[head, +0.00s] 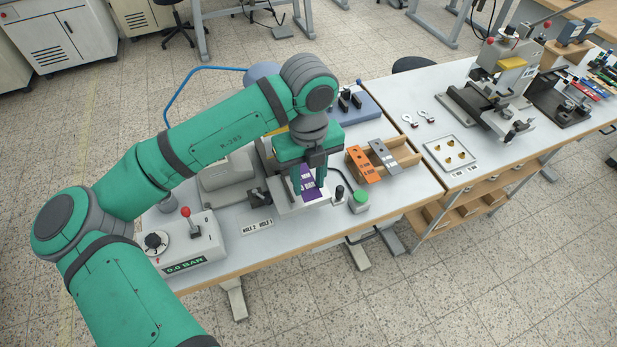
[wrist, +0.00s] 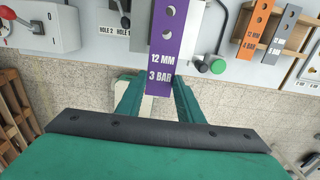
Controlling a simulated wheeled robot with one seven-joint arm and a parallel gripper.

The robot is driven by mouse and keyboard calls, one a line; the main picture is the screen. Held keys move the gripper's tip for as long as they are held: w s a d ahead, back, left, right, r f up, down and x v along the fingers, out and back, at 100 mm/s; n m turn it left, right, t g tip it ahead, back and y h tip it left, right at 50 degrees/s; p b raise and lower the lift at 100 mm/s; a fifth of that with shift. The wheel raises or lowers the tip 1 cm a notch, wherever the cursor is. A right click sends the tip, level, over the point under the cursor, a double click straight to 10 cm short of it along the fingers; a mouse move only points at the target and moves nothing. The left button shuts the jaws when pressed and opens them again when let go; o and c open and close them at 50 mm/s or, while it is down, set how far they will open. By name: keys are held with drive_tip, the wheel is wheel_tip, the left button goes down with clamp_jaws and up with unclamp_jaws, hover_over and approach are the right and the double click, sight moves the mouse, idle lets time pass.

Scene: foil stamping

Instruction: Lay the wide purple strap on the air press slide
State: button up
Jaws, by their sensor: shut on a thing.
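The wide purple strap, marked "12 MM 3 BAR" and pierced with round holes, shows in the wrist view (wrist: 166,55) and in the head view (head: 307,183). My gripper (head: 308,190) is shut on the strap near its printed end; the fingers show on either side of it in the wrist view (wrist: 156,90). In the head view the strap is over the pale air press slide (head: 318,201). I cannot tell whether it touches the slide. My gripper and wrist hide part of the press behind.
A control box (head: 186,245) reading 0.0 BAR stands left of the press. A green button (head: 361,197) is just right of the slide. A wooden rack (head: 402,154) holds an orange strap (head: 363,165) and a grey strap (head: 383,158). A "HOLE 2 HOLE 1" label (head: 257,227) lies in front.

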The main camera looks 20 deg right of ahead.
drive_tip(key=shift+f, duration=0.1)
wheel_tip(320, 180, down, 10)
drive_tip(key=shift+r, duration=0.25)
idle(0.9)
drive_tip(key=shift+w, duration=0.35)
idle(0.8)
drive_tip(key=o, duration=1.1)
drive_tip(key=shift+r, duration=0.1)
wheel_tip(320, 180, up, 11)
drive_tip(key=shift+f, duration=0.2)
